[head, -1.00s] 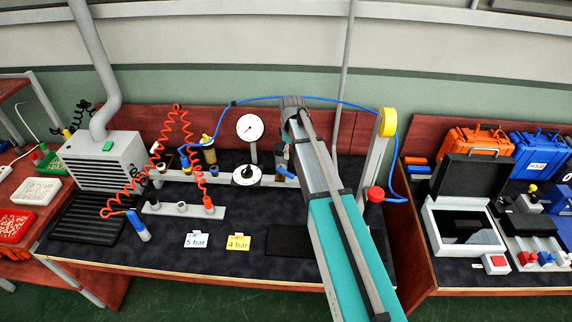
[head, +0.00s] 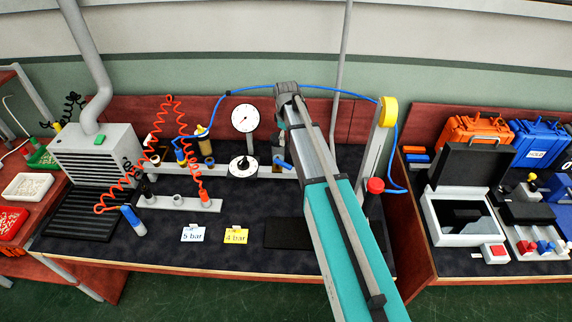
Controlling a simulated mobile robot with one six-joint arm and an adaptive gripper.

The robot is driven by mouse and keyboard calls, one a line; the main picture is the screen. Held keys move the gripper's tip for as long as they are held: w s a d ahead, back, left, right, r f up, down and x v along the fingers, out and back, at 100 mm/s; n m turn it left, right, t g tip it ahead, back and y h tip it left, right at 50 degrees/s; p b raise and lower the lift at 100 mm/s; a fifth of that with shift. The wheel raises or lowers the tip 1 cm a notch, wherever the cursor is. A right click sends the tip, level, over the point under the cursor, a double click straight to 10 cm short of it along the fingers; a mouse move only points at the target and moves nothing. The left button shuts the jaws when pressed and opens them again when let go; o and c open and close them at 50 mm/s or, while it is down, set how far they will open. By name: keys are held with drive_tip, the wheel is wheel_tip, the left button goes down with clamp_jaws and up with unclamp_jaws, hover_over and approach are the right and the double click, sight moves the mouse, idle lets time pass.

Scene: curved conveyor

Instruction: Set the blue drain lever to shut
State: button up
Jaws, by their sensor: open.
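The blue drain lever (head: 284,165) appears as a small slanted blue bar at the right end of the pale manifold rail (head: 216,174), just left of my arm. Its right end lies close to the arm's outline, and I cannot tell whether they touch. A small dark fitting stands just above the lever. My arm reaches over the bench from the lower right, with its wrist bend above the lever in the picture. My gripper is hidden behind the arm links, so its fingers and their distance from the lever do not show.
A round white gauge (head: 245,118) and a black dial (head: 242,166) stand left of the lever. A red button (head: 375,186) and yellow-topped post (head: 388,112) stand right of my arm. Blue hose arches behind. The front bench is mostly clear around the 5 bar (head: 193,234) and 4 bar (head: 236,236) cards.

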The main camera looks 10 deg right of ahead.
sight(286, 164)
drive_tip(key=shift+f+b, duration=6.5)
drive_tip(key=shift+f, duration=0.15)
clamp_jaws()
